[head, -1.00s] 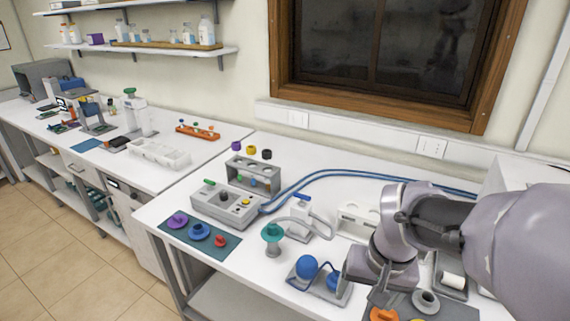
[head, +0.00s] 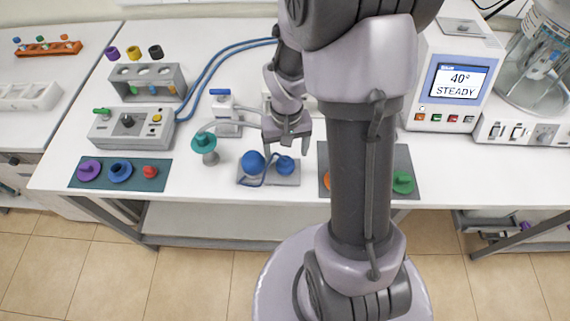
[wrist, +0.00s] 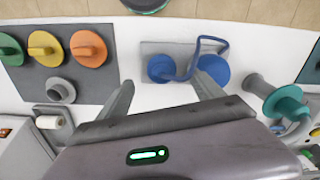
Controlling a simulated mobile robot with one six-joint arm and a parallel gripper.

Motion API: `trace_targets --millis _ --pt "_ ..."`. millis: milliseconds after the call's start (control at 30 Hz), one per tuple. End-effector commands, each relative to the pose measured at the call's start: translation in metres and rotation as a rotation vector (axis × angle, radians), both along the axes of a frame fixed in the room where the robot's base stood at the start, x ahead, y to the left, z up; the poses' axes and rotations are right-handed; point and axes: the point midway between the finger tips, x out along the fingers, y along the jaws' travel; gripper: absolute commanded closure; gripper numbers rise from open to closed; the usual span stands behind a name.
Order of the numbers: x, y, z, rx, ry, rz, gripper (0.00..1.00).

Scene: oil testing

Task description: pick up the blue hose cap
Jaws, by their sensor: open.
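A small round blue hose cap (head: 284,165) sits on the right side of a grey plate (head: 293,180). A larger blue ball (head: 253,161) sits on the left of the same plate, and a blue tether loops between them. In the wrist view the cap (wrist: 161,68) shows left of the larger ball (wrist: 218,68). My gripper (head: 287,144) is open and empty, pointing down above the cap. In the wrist view the cap lies in line with the gap between my fingertips (wrist: 163,84), and no contact shows.
A teal mat (head: 75,182) at left holds purple, blue and red knobs. A teal-topped stand (head: 204,143) is left of the plate. A heater display (head: 458,80) stands at right.

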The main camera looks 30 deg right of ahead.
Motion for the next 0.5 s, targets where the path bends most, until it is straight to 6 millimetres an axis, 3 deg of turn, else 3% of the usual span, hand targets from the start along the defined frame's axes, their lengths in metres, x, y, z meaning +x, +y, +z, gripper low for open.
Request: trace_targets --millis 100,200,467,500 --pt "0.001 0.001 -0.028 0.001 0.004 0.000 0.24" --pt "0.001 0.001 -0.044 0.001 0.003 0.000 0.24" --pt "0.002 0.001 -0.048 0.000 0.000 0.000 0.24" --pt "0.002 0.001 -0.048 0.000 0.000 0.000 0.28"
